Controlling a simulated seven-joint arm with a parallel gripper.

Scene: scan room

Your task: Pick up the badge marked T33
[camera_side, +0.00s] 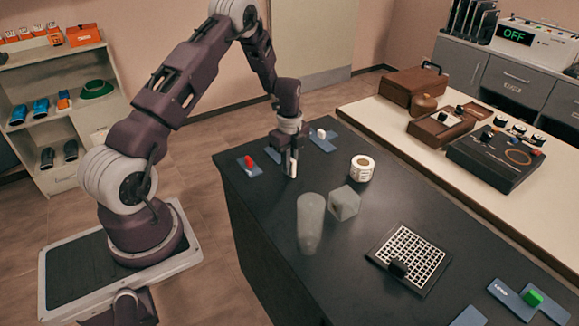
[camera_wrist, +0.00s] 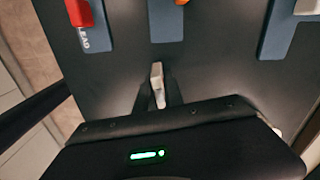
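I cannot read the mark T33 anywhere. Three blue cards lie on the black table at its far end. The left card (camera_wrist: 96,38) bears a red piece (camera_wrist: 79,12) and the letters LEAD. The middle card (camera_wrist: 165,24) is partly behind my gripper in the side view. The right card (camera_side: 324,145) carries a small white piece (camera_side: 321,133). My gripper (camera_side: 291,170) points down, close above the table, just on the near side of the middle card. In the wrist view one pale fingertip (camera_wrist: 157,84) shows; I cannot see a gap between fingers. No held thing shows.
A white printed cup (camera_side: 362,168), a translucent cylinder (camera_side: 310,222) and a translucent cube (camera_side: 344,203) stand mid-table.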

